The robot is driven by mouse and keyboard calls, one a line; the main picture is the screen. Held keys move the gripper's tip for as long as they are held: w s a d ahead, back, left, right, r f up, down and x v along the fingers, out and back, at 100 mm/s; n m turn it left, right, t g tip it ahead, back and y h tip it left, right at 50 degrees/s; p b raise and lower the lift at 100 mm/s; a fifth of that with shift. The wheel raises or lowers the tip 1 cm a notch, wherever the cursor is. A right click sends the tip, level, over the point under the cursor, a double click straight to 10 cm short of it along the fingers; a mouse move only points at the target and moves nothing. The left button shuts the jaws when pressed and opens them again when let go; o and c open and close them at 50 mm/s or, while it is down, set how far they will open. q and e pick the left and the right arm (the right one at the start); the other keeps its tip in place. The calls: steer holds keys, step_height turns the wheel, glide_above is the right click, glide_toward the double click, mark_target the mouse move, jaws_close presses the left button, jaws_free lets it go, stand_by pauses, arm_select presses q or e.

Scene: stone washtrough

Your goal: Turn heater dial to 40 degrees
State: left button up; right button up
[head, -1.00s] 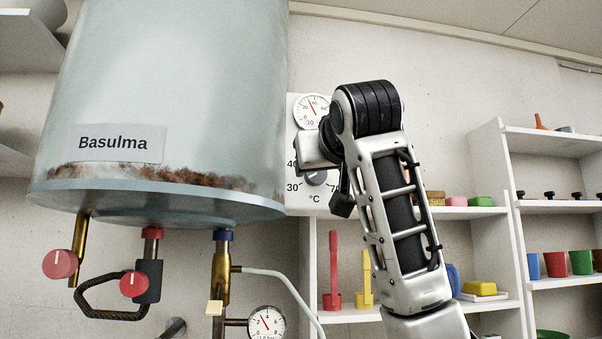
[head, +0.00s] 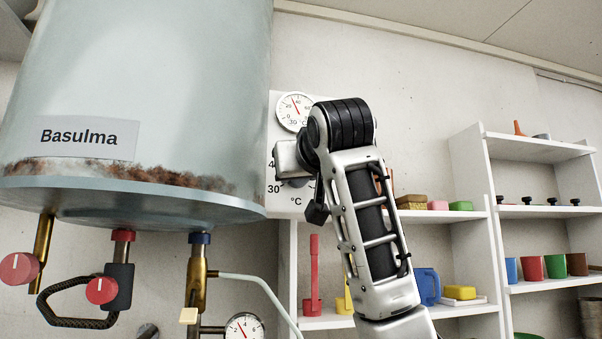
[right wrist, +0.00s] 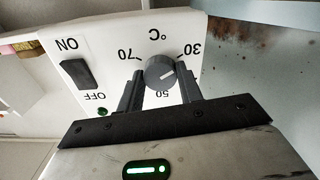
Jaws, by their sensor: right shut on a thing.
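The heater dial (right wrist: 160,70) is a round grey knob on a white panel (right wrist: 205,28), seen upside down in the right wrist view. My right gripper (right wrist: 159,82) is shut on it, one finger on each side. The knob's pale mark points right, between the 30 and 50 marks; a finger covers the scale there, so I cannot read it exactly. In the head view the dial (head: 296,183) is mostly hidden behind my right gripper and wrist. The 30 and part of the 40 show beside it. My left gripper is not in view.
The grey boiler (head: 140,90) stands close left of the panel. A round thermometer (head: 294,108) sits above the dial. A black ON/OFF switch (right wrist: 79,74) and a green light (right wrist: 102,112) are beside it. Valves and pipes hang below the boiler; shelves (head: 540,210) stand at right.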

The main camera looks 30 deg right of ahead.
arm_select(q)
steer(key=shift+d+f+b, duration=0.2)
steer(key=shift+b, duration=0.25)
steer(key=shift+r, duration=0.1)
arm_select(e)
steer(key=shift+r+m, duration=0.1)
steer(key=shift+m, duration=5.7)
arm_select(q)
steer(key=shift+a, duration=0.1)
arm_select(e)
steer(key=o, duration=1)
